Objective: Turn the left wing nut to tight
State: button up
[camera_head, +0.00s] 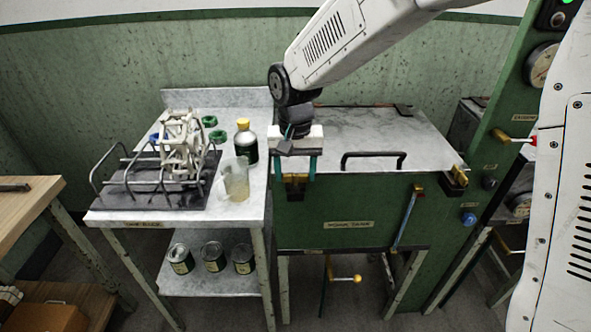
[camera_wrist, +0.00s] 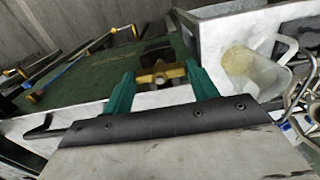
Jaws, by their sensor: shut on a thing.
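The left wing nut (camera_head: 295,184) is a brass piece at the front left corner of the green basin's lid. In the wrist view the brass wing nut (camera_wrist: 160,75) lies between the two teal fingers. My gripper (camera_head: 295,178) reaches down over that corner and is shut on the left wing nut. In the wrist view my gripper (camera_wrist: 160,71) has one finger at each end of the wings. Part of the nut is hidden by the fingers in the head view, and I cannot tell how tight it is.
Another brass fastener (camera_head: 455,178) sits at the lid's front right corner. A black handle (camera_head: 373,155) stands on the lid's front. Close on the left, a side table (camera_head: 228,203) holds a beaker (camera_head: 236,180), a yellow-capped bottle (camera_head: 245,142) and a wire rack (camera_head: 150,178).

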aim_at(295, 173)
dwell(0.3)
jog(key=o, duration=1)
notch_tip(295, 173, up, 8)
jog(key=shift+f, duration=0.1)
